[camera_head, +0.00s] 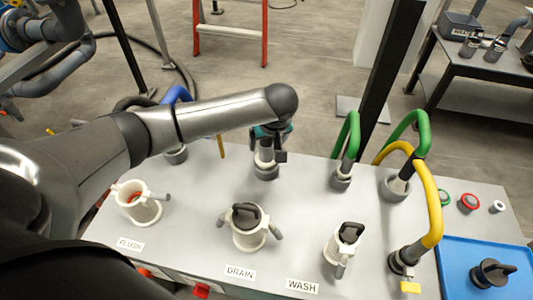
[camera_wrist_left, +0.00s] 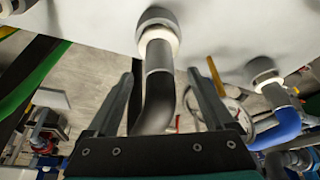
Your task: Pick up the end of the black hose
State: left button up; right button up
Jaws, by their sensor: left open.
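The black hose (camera_wrist_left: 157,105) shows in the left wrist view, with a grey cuff (camera_wrist_left: 159,55) at its end seated in a round pale socket (camera_wrist_left: 157,22). In the head view the grey cuff (camera_head: 266,155) stands upright on the grey table under my left wrist. My left gripper (camera_wrist_left: 163,70) is open, with one finger on each side of the hose end; I cannot tell whether either finger touches it. In the head view my left gripper (camera_head: 272,142) is partly hidden by its own arm. My right gripper is not in view.
Green hoses (camera_head: 348,135) and a yellow hose (camera_head: 431,210) rise from sockets at the right. A blue hose (camera_wrist_left: 282,128) stands near my left gripper. Ports labelled FLUSH, DRAIN and WASH line the front. A blue tray (camera_head: 460,265) lies at the right.

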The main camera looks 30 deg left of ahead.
pick_arm(q)
jog(key=b+x, duration=0.1)
jog(key=x, duration=0.2)
jog(key=shift+w+a+f, duration=0.1)
jog(key=shift+w+f, duration=0.05)
jog(key=shift+f, duration=0.15)
grip_shut()
dwell(0.4)
jog(key=shift+r, duration=0.1)
